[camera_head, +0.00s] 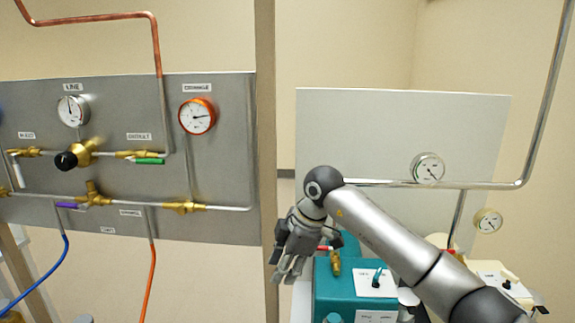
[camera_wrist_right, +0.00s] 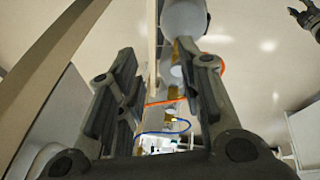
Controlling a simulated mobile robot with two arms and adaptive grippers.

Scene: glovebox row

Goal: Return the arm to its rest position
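My right arm (camera_head: 395,235) reaches in from the lower right in the head view. Its gripper (camera_head: 290,258) hangs fingers down in front of the left end of the teal unit (camera_head: 340,290), right of the grey gas panel. In the right wrist view the two dark fingers of this gripper (camera_wrist_right: 160,95) stand wide apart with nothing held between them. My left gripper is not in the head view. A dark gripper-like shape (camera_wrist_right: 303,18) at the top right of the right wrist view may be it; its fingers are too small to judge.
The grey panel (camera_head: 225,225) with gauges, brass valves and pipes fills the left. An upright post (camera_head: 266,120) stands beside its right edge. The teal unit carries a brass fitting and a switch plate (camera_head: 362,283). A steel pipe (camera_head: 480,185) and gauges lie behind my arm.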

